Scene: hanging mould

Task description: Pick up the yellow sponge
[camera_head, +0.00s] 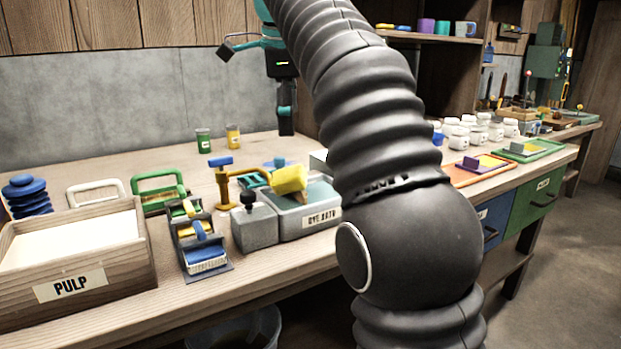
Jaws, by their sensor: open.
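The yellow sponge (289,180) appears as a yellow block. It sits tilted at the top of the grey dye bath (312,218), near its back left side. A small tan piece shows just under it. My gripper (286,126) points down above and behind the sponge in the picture, with a visible gap between them. It is open and nothing shows in it. I see it from the side, so its fingers overlap.
A wooden pulp box (70,283) stands at the left. A tool rack (196,235) and a yellow stand with a blue top (221,180) are left of the dye bath. Green and yellow jars (233,137) stand at the back. My arm hides the middle of the bench.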

